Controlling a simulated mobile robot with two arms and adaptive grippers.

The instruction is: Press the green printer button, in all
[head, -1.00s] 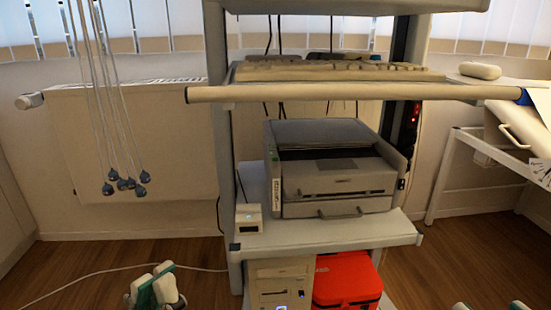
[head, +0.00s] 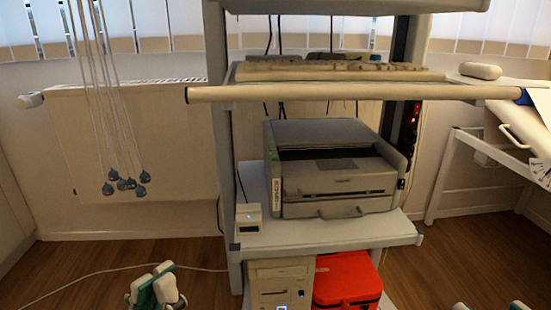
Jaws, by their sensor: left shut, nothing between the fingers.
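The grey printer (head: 338,175) stands on the middle shelf of the rack. A small green spot (head: 274,155) shows at the upper left corner of its front; it is too small to make out clearly. My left gripper (head: 158,284) is at the bottom left, low over the floor, shut and empty. It is well apart from the printer, to its lower left. Only small tips of my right gripper (head: 490,307) show at the bottom right edge; most of it is cut off.
The shelf (head: 330,235) holds a small white box (head: 248,217) left of the printer. A wide upper shelf bar (head: 350,92) juts out above. A computer tower (head: 278,285) and a red box (head: 345,280) stand below. Cords hang at the left.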

